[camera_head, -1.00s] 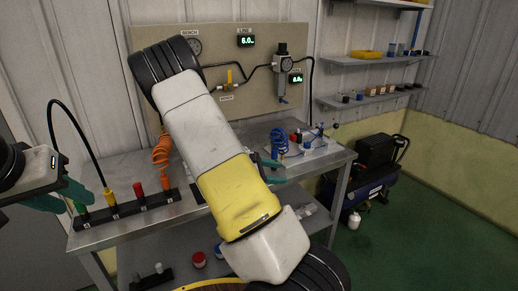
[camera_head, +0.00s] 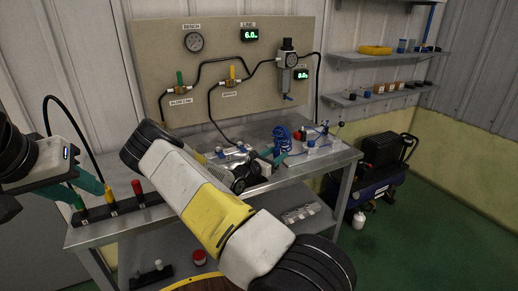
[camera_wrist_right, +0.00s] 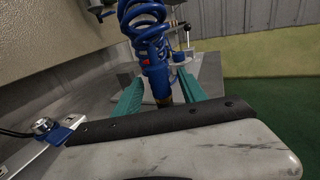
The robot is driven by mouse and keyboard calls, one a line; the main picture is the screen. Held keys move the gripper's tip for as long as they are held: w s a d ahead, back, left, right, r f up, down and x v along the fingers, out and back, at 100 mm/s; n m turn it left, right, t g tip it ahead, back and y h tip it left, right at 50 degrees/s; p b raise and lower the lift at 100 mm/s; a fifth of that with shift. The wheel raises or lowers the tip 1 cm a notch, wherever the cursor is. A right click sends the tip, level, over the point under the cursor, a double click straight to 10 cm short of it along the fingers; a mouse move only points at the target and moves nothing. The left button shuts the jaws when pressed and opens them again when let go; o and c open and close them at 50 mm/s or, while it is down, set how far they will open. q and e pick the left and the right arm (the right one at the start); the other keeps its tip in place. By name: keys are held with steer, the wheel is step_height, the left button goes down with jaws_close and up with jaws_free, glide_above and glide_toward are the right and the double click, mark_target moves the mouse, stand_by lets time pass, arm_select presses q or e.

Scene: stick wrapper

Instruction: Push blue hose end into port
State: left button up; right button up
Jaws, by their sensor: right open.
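The coiled blue hose (camera_head: 283,138) stands on the back right of the bench. In the right wrist view the blue hose (camera_wrist_right: 150,45) hangs down between two teal fingers, its dark lower end (camera_wrist_right: 163,101) partly hidden by my gripper body. My right gripper (camera_head: 274,155) is open around that end; in its wrist view (camera_wrist_right: 161,90) gaps show beside the hose. A pale fixture (camera_head: 318,147) with small blue and metal parts stands right of the hose; I cannot make out which part is the port. My left gripper (camera_head: 88,184) is at the far left; its opening is unclear.
A black rack (camera_head: 150,198) with green, yellow and red-topped pieces lies at the bench's left. A panel (camera_head: 225,55) with gauges and valves stands behind. My right arm crosses the bench's front middle. Shelves (camera_head: 385,55) and a compressor (camera_head: 375,185) are at the right.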

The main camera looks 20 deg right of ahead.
steer(key=x, duration=0.3)
steer(key=shift+d, duration=0.15)
jaws_close()
steer(key=shift+r, duration=0.1)
